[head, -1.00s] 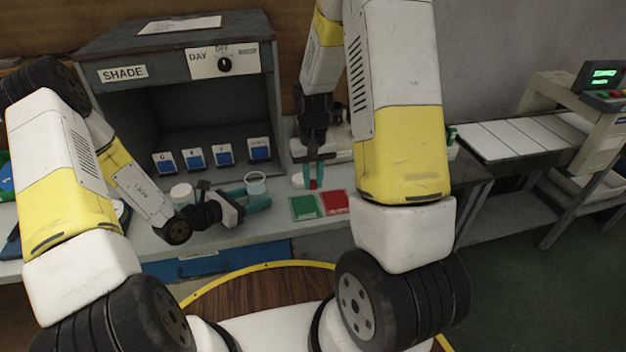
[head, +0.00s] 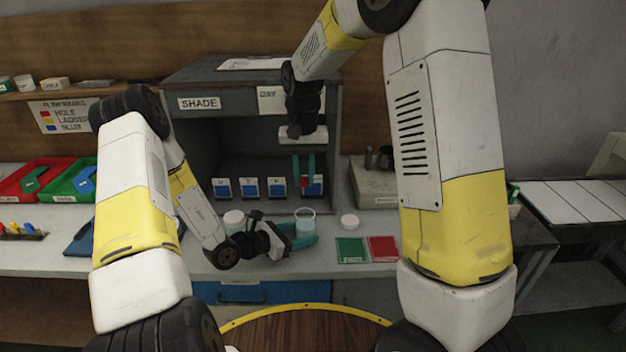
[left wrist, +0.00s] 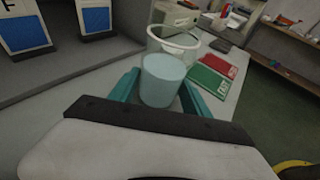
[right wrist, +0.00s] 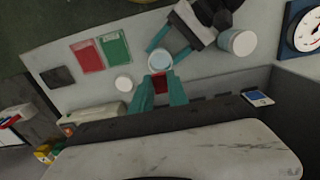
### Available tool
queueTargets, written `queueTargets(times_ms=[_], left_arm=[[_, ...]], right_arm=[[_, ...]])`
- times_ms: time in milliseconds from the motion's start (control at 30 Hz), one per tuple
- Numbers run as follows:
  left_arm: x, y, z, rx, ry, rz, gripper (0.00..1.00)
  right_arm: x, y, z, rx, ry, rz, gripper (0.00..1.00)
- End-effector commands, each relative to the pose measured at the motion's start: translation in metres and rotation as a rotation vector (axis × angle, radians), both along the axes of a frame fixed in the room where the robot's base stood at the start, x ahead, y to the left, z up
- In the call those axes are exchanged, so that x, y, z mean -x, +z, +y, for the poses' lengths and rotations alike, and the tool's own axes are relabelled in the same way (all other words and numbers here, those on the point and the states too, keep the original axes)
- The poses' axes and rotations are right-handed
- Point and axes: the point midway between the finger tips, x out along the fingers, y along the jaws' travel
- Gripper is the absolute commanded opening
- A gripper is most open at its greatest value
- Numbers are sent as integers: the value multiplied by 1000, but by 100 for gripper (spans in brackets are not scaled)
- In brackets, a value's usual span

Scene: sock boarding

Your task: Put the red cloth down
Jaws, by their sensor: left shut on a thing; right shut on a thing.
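My right gripper (head: 304,178) is shut on a small red cloth (right wrist: 159,85), held in the air in front of the shade booth's opening. Only a bit of the cloth shows between the teal fingertips. My left gripper (head: 301,240) is low over the bench, its teal fingers shut on a clear beaker (head: 306,216) with pale blue contents. The beaker fills the middle of the left wrist view (left wrist: 162,80). A green card (head: 351,250) and a red card (head: 384,249) lie side by side on the bench to the right.
The shade booth (head: 222,75) has several blue-and-white cards inside, one (head: 249,187) near its front. A white jar (head: 234,219) stands left of the beaker, and a white round lid (head: 349,222) lies right of it. Red (head: 20,180) and green bins sit at the left.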

Motion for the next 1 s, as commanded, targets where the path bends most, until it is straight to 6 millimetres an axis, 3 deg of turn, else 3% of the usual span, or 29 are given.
queueTargets(times_ms=[600, 1000], left_arm=[[0, 0, 0, 1, 0, -1, 33], [0, 0, 0, 1, 0, -1, 33]], right_arm=[[0, -67, -1, 1, 1, 1, 0], [0, -76, -1, 0, 1, 0, 0]])
